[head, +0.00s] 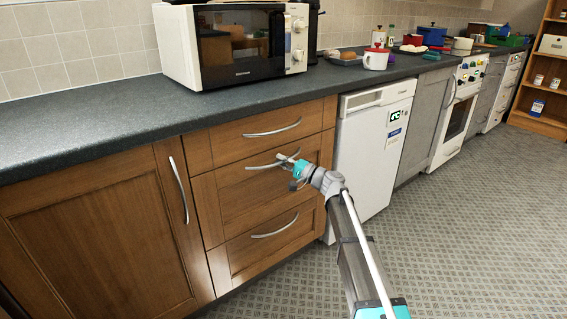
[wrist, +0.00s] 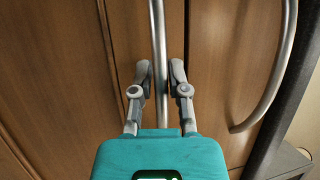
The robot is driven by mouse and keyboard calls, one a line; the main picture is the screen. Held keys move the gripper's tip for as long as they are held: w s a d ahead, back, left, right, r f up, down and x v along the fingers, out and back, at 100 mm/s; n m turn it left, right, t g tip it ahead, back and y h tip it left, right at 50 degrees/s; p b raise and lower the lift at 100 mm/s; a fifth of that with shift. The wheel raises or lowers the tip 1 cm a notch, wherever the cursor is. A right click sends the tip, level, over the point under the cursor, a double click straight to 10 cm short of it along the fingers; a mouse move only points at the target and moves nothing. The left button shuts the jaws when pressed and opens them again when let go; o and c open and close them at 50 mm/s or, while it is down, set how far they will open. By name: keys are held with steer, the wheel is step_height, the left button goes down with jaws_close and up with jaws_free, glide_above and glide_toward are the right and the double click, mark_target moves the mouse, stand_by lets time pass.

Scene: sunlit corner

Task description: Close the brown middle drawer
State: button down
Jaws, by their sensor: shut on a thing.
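The brown middle drawer (head: 230,203) sits in the wooden unit between a top drawer and a bottom drawer. Its front looks close to flush with its neighbours; I cannot tell whether a small gap is left. Its curved metal handle (head: 262,165) also shows in the wrist view as an upright bar (wrist: 158,35). My gripper (head: 290,160) is at the right part of this handle. In the wrist view my gripper (wrist: 161,75) has one finger on each side of the bar and is shut on it. The fingers hide part of the handle.
The top drawer (head: 225,145) and bottom drawer (head: 245,256) have similar handles. A cupboard door (head: 90,240) is at left and a white dishwasher (head: 365,155) at right. A microwave (head: 235,45) stands on the dark worktop (head: 90,130). The patterned floor (head: 470,220) is clear at right.

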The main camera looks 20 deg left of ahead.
steer(key=shift+w+a, duration=0.15)
steer(key=shift+a, duration=0.05)
steer(key=c, duration=0.6)
jaws_free()
steer(key=shift+d, duration=0.15)
steer(key=shift+s+d+f+b, duration=0.2)
steer(key=shift+s+d, duration=2.5)
steer(key=shift+d, duration=1.65)
steer(key=shift+s+d+f+b, duration=0.25)
steer(key=shift+s+d, duration=2.4)
steer(key=shift+d, duration=1.75)
steer(key=shift+s+d+f+b, duration=0.2)
steer(key=shift+s+d, duration=2.5)
steer(key=shift+d, duration=1.65)
